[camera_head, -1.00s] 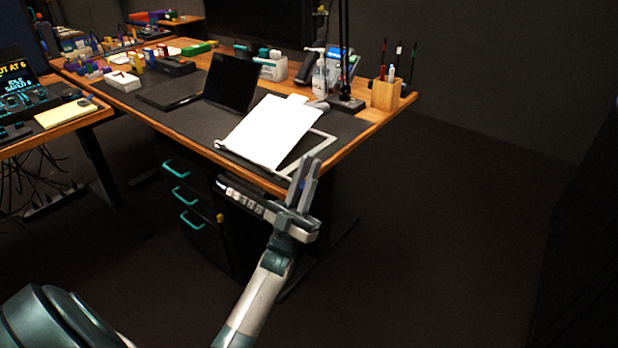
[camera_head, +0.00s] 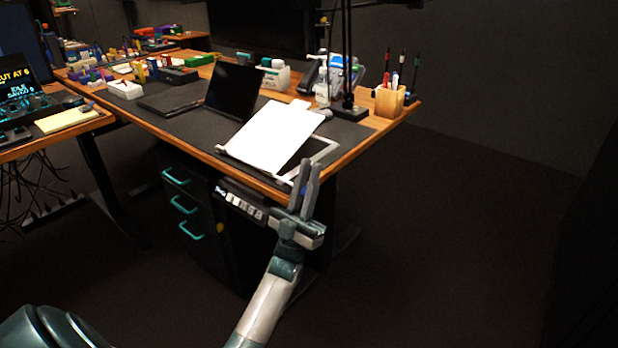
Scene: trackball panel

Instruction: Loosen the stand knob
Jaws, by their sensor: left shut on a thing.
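The stand (camera_head: 322,150) is a light frame that lies near the front right corner of the desk, with a white sheet (camera_head: 268,137) on its tilted board. My left gripper (camera_head: 307,172) is at the desk's front edge, beside the stand's lower right end, with its fingers pointing up. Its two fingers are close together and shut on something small. The stand knob is not seen clearly; the fingers hide that spot, and it appears to be between them. My right gripper is not in view.
The wooden desk (camera_head: 362,146) carries a dark laptop (camera_head: 232,92), a lamp base (camera_head: 349,111) and a pen holder (camera_head: 390,101). Drawers with teal handles (camera_head: 185,206) are below. The floor to the right is clear.

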